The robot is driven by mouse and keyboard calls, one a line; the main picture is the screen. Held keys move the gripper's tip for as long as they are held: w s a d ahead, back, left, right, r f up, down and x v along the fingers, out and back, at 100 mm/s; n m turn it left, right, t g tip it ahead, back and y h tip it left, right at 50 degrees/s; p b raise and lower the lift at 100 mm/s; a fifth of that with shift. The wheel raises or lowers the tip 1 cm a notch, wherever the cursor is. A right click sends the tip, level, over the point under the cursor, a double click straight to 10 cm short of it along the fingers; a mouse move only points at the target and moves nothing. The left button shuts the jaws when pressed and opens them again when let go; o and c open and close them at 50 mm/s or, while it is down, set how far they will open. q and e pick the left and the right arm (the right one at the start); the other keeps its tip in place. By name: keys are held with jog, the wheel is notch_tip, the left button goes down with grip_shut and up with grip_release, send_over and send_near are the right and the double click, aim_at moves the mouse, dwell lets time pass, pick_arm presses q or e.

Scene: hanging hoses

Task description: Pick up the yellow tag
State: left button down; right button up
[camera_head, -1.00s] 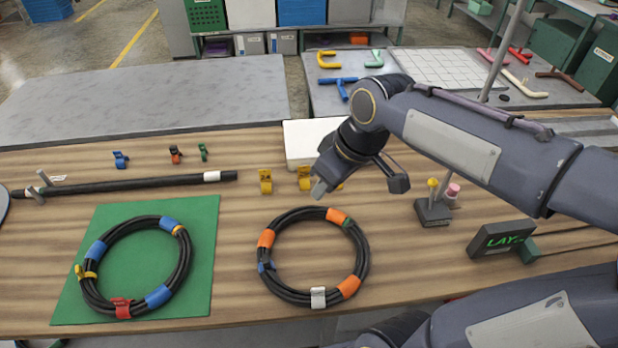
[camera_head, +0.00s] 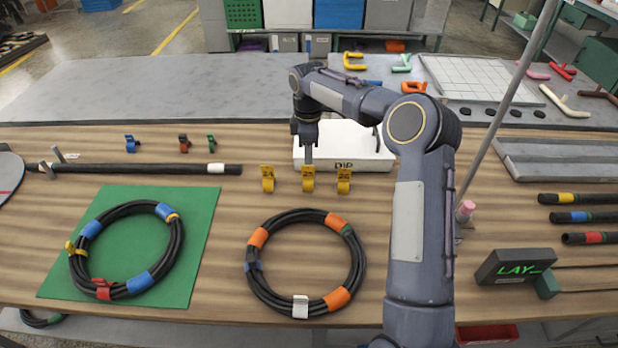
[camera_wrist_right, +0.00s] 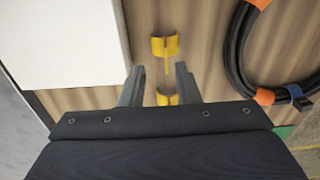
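Three yellow tags stand in a row on the wooden table in front of the white box: a left one (camera_head: 268,178), a middle one (camera_head: 308,179) and a right one (camera_head: 343,181). My right gripper (camera_head: 308,158) points down just behind the middle tag in the head view. In the right wrist view its fingers (camera_wrist_right: 158,86) are apart and empty. One yellow tag (camera_wrist_right: 167,99) shows low between them, partly hidden by the gripper body. Another yellow tag (camera_wrist_right: 165,48) lies beyond the fingertips. I cannot tell whether the fingers touch a tag. My left gripper is out of view.
The white box (camera_head: 372,152) stands close behind the tags. A black hose coil (camera_head: 358,258) lies in front of them; another coil (camera_head: 178,247) lies on a green mat (camera_head: 205,215). A black bar (camera_head: 140,169) lies at left. A small LAY display (camera_head: 514,266) stands at right.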

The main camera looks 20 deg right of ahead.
aim_at(308, 168)
jog(key=f, duration=0.5)
jog(key=shift+s+a+f, duration=0.2)
jog(key=shift+s+f, duration=0.15)
grip_shut()
